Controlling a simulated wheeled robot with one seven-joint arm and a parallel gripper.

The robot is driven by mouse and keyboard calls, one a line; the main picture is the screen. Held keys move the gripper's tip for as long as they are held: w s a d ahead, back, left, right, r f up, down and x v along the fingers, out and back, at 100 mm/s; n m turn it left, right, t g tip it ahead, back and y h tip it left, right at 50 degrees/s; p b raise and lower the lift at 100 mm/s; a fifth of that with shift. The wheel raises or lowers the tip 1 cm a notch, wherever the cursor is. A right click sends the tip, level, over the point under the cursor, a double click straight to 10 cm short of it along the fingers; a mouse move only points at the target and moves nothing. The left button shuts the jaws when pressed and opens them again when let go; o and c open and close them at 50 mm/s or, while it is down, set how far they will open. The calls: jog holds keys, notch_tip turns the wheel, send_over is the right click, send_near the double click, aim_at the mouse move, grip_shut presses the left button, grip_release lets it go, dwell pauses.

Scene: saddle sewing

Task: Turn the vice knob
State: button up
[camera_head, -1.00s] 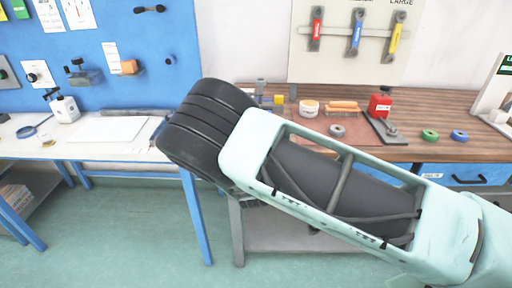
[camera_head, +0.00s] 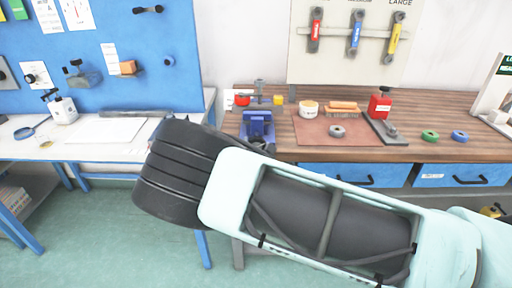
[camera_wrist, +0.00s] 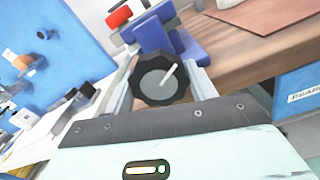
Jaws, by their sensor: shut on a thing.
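The blue vice (camera_head: 257,127) stands at the front edge of the wooden bench, and its front is partly hidden by my arm in the head view. In the wrist view the blue vice (camera_wrist: 160,32) lies beyond its round black knob (camera_wrist: 150,88), which has a grey centre and a pale bar-shaped mark pointing to the upper right. My gripper (camera_wrist: 163,80) has one finger on each side of the knob and is shut on it. In the head view my arm hides the gripper and the knob.
On the wooden bench (camera_head: 440,101) are a brown mat (camera_head: 310,132), a red block on a dark stand (camera_head: 380,104), a green roll (camera_head: 430,135) and a blue roll (camera_head: 460,136). A white-topped table (camera_head: 20,149) stands to the left, and a blue pegboard (camera_head: 100,80) rises behind it.

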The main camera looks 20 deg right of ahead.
jog(key=shift+f, duration=0.1)
jog(key=o, duration=1)
jog(key=b+v, duration=0.2)
jog(key=v, duration=1.5)
jog(key=shift+s+b, duration=0.25)
jog(key=shift+b, duration=0.1)
